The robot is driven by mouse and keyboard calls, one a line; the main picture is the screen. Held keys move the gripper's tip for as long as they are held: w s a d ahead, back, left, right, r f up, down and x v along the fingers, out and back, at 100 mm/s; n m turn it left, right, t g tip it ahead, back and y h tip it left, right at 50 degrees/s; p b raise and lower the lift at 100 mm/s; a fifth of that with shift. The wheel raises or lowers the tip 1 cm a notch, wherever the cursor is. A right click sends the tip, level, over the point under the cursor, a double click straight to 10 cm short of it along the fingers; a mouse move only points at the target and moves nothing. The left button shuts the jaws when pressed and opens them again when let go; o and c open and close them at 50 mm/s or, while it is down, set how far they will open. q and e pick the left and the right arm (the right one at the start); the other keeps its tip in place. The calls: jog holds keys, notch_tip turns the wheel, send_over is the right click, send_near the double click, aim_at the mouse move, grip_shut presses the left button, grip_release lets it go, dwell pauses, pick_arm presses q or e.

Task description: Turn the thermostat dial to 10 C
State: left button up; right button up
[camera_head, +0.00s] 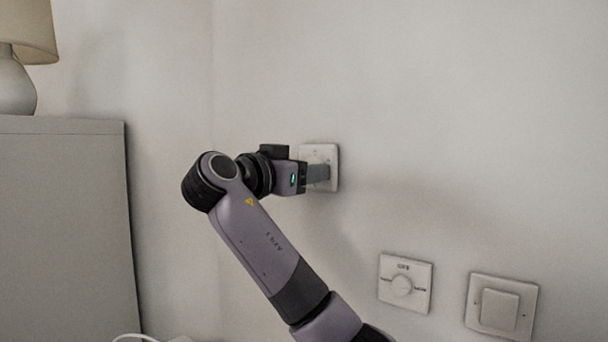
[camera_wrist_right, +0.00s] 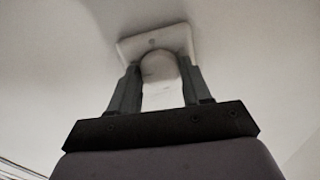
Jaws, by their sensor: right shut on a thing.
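The thermostat is a white square plate (camera_head: 328,156) on the wall, partly hidden behind my right gripper in the head view. In the right wrist view its plate (camera_wrist_right: 180,38) carries a round pale dial (camera_wrist_right: 158,66). My right gripper (camera_head: 320,174) reaches the plate from the left, and its fingers (camera_wrist_right: 159,78) are shut on the dial, one on each side. The dial's marks are too blurred to read. My left gripper is in neither view.
A grey cabinet (camera_head: 62,230) with a lamp (camera_head: 16,85) stands at the left. The wall above is clear.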

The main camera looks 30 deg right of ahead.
jog(key=n+p, duration=0.1)
jog(key=n, duration=1.7)
jog(key=shift+r+n, duration=0.15)
jog(key=shift+n, duration=0.15)
dwell(0.4)
jog(key=o, duration=1.1)
jog(key=shift+c, duration=0.2)
jog(key=b+v, duration=0.1)
jog(key=v, duration=0.6)
